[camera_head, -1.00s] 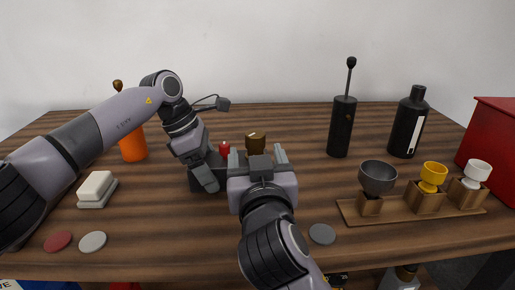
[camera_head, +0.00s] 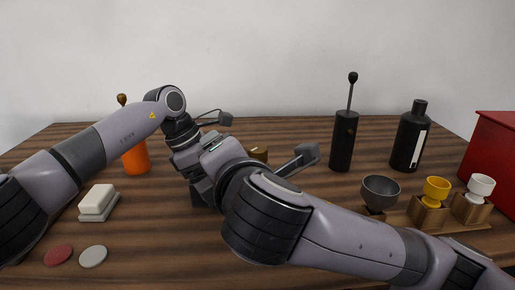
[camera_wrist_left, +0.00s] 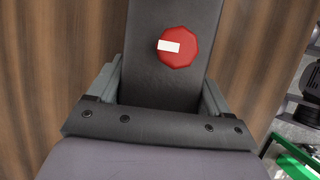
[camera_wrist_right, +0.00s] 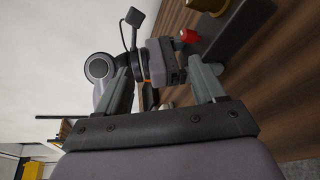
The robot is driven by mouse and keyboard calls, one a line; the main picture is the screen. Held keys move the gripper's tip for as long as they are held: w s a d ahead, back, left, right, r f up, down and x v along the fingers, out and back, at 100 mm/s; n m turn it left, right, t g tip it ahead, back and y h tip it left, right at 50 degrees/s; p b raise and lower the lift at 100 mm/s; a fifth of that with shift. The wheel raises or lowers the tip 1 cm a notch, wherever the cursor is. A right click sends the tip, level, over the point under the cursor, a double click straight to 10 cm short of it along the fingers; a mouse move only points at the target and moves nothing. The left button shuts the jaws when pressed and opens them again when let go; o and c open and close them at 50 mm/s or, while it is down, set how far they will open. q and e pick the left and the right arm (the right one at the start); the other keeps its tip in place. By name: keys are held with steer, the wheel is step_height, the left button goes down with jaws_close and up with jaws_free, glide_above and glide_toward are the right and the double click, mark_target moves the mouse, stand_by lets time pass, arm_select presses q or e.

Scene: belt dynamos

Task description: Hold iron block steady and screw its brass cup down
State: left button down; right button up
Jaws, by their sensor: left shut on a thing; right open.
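The iron block is a dark slab that fills the space between my left gripper's fingers in the left wrist view (camera_wrist_left: 150,60). A red knob (camera_wrist_left: 178,47) with a white mark sits on it. My left gripper (camera_wrist_left: 160,85) is shut on the block. In the right wrist view the block (camera_wrist_right: 235,38) lies at upper right, with the red knob (camera_wrist_right: 188,36) and brass cup (camera_wrist_right: 212,5). In the head view the brass cup (camera_head: 259,152) shows only partly behind my right arm. My right gripper (camera_wrist_right: 160,68) is open, its fingers pointing towards the left gripper and the knob.
A wooden rack (camera_head: 398,218) at right holds a grey cup (camera_head: 381,191), a yellow cup (camera_head: 436,188) and a white cup (camera_head: 481,185). A white block (camera_head: 97,199) and discs (camera_head: 93,256) lie at left.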

steer(key=d+n, duration=0.1)
steer(key=n, duration=0.1)
steer(key=n+g+h, duration=0.1)
steer(key=n+h, duration=0.3)
steer(key=n, duration=0.4)
glide_toward(258, 149)
steer(key=x, duration=1.1)
steer(key=shift+w, duration=0.1)
steer(key=c, duration=1)
